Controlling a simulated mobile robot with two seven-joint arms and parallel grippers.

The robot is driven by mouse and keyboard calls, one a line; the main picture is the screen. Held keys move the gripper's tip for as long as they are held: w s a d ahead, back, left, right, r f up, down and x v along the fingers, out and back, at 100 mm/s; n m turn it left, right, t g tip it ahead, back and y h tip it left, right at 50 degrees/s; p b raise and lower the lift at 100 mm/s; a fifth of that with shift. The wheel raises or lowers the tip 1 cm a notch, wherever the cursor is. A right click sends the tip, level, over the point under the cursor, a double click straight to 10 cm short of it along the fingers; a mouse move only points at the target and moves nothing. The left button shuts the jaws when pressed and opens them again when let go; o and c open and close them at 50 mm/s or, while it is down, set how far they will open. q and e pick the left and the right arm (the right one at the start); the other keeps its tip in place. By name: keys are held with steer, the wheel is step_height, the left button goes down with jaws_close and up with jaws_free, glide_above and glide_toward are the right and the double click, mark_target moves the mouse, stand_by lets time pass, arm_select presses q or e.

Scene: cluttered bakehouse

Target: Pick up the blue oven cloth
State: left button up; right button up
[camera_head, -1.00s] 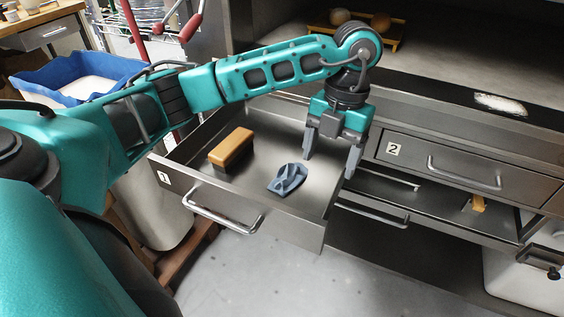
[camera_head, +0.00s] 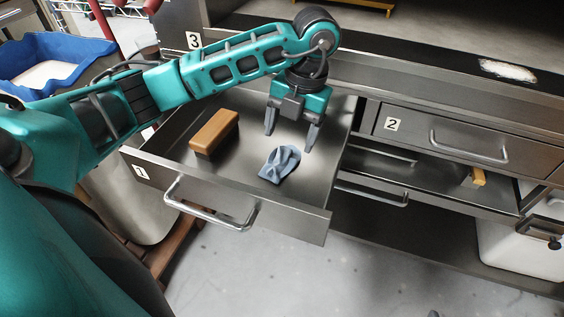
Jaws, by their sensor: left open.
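The blue oven cloth (camera_head: 280,165) lies crumpled on the floor of the pulled-out drawer 1 (camera_head: 235,187). My left gripper (camera_head: 289,142) points down over the drawer, just behind the cloth and a little to its right. Its two fingers are apart with nothing between them. The cloth shows in full in front of the fingers; I cannot tell whether they touch it. My right gripper is not in view.
A wooden-backed brush (camera_head: 214,131) lies in the same drawer, left of the cloth. Drawer 2 (camera_head: 455,144) is at the right, above an open lower drawer holding a small yellowish thing (camera_head: 475,178). A blue tub (camera_head: 55,68) stands at the far left.

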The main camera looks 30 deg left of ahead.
mark_target(284, 152)
arm_select(q)
steer(key=shift+s+a+f+b, duration=0.15)
steer(key=shift+f+b, duration=0.05)
steer(key=shift+f, duration=0.7)
steer(key=shift+s+a+f+b, duration=0.15)
steer(key=shift+f+b, duration=0.05)
steer(key=shift+f, duration=0.7)
steer(key=shift+s+a+f+b, duration=0.15)
steer(key=shift+f+b, duration=0.05)
steer(key=shift+f, duration=0.7)
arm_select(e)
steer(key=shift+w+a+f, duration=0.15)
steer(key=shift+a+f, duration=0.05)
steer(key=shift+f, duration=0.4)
arm_select(q)
steer(key=shift+c, duration=0.2)
steer(key=c, duration=0.8)
